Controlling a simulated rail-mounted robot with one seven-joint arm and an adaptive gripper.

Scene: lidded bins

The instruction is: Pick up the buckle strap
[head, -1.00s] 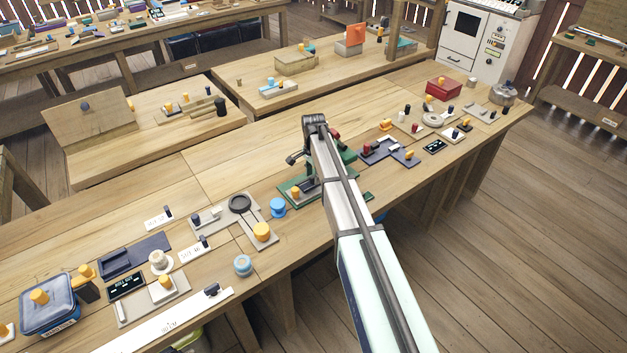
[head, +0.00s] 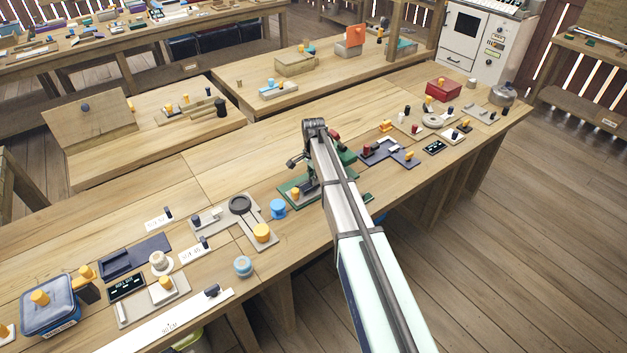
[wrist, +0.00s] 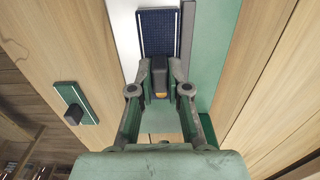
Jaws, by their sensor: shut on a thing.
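In the wrist view, a dark blue woven strap with pale edges (wrist: 159,32), which looks like the buckle strap, runs away from my gripper. My gripper (wrist: 160,74) has its two fingers closed on a dark handle with an orange part (wrist: 159,80) at the strap's near end. A green board (wrist: 213,50) lies beside and under it. I cannot tell whether the strap is clear of the board. In the head view, my arm hides most of the gripper and the strap. The green board (head: 287,192) shows beside the arm there.
A small green plate with a dark knob (wrist: 74,112) lies to the left in the wrist view. A dark blue piece (head: 378,155) lies right.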

